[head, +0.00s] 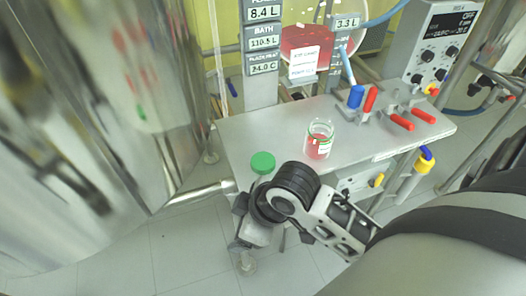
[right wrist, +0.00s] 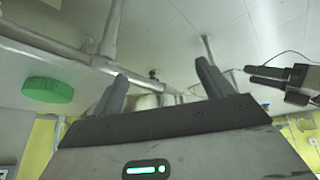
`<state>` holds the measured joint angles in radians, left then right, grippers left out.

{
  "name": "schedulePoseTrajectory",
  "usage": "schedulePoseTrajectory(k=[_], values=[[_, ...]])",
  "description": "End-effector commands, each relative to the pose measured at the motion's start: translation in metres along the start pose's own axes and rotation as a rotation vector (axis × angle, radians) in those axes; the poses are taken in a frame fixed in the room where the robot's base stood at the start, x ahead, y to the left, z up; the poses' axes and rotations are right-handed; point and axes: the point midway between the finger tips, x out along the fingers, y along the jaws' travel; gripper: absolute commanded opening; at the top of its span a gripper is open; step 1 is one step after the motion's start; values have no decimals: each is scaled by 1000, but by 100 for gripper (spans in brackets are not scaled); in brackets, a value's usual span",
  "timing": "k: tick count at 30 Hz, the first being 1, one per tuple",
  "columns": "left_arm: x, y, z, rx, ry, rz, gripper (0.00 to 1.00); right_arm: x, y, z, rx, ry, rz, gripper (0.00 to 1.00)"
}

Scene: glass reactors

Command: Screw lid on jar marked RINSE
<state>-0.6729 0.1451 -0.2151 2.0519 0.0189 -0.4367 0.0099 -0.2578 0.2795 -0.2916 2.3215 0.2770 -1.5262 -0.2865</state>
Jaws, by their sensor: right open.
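A clear glass jar (head: 319,143) with red contents and a small white label stands upright on the grey bench top, its mouth open. The label's wording is too small to read. A green lid (head: 262,163) lies at the bench's front left edge; it also shows at the left of the right wrist view (right wrist: 48,90). My right gripper (head: 240,224) hangs just in front of and below the lid, apart from it, partly hidden by its own wrist. In the right wrist view its fingers (right wrist: 163,88) are spread with nothing between them.
The grey bench top (head: 250,135) is clear between lid and jar. Valves with red handles (head: 400,120) and a blue handle (head: 356,97) stand at its right. A reactor vessel with red liquid (head: 302,40) is behind. A large shiny metal tank (head: 95,120) fills the left.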

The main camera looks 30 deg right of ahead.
Motion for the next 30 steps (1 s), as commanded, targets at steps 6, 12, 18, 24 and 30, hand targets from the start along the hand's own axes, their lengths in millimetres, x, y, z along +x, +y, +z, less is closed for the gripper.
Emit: schedulePoseTrajectory(k=[6, 12, 18, 24, 30], values=[[2, -2, -2, 10, 3, -4, 67, -11, 24, -48, -549, -54, -99, 79], [2, -3, -4, 11, 8, -5, 67, -41, 84, -72, -1065, -187, -197, 79], [2, -3, -5, 12, 7, -5, 67, -96, 148, -78, -1347, -304, -309, 79], [2, -3, -5, 12, 6, -6, 67, -133, 177, -79, -1447, -328, -378, 79], [2, -3, -5, 12, 5, -6, 67, -139, 180, -79, -1465, -326, -392, 79]])
